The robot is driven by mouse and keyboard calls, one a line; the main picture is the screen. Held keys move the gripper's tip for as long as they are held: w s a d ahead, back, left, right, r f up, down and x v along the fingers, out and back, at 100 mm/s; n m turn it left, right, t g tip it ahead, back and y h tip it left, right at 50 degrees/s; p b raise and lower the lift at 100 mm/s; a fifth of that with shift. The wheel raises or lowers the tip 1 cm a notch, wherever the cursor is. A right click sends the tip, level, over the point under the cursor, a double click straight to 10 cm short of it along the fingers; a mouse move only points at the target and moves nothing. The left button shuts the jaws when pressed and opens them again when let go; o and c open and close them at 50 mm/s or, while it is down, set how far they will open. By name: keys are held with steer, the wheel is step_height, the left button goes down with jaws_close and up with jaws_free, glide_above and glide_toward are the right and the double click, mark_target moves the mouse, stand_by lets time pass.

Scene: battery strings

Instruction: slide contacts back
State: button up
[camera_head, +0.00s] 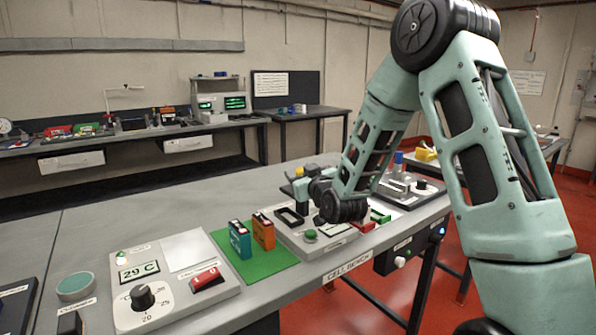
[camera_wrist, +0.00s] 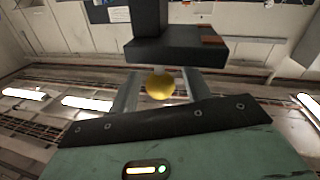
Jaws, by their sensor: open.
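The contacts are not clearly identifiable. A yellow round knob (camera_wrist: 160,85) shows between my gripper's two grey fingers in the wrist view, and a small yellow spot (camera_head: 298,170) shows at my gripper in the head view. A dark block (camera_wrist: 175,51) with a brown patch at its right end lies just beyond the fingers. My gripper (camera_wrist: 158,92) is open, one finger on each side of the knob; I cannot tell whether either touches it. In the head view my wrist hides much of the grey tester (camera_head: 285,235), which has a black-framed slot (camera_head: 289,216) and a green button (camera_head: 310,235).
A teal battery (camera_head: 240,241) and an orange battery (camera_head: 263,232) stand on a green mat (camera_head: 268,268). A panel with a dial (camera_head: 143,296) and a red switch (camera_head: 207,278) is at front left. Another device (camera_head: 423,189) stands right of my wrist. The bench's far left is clear.

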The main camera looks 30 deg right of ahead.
jaws_close()
steer(key=d+b, duration=0.2)
steer(key=d, duration=0.3)
steer(key=shift+d, duration=0.35)
jaws_free()
steer(key=shift+d, duration=0.1)
steer(key=shift+w, duration=0.1)
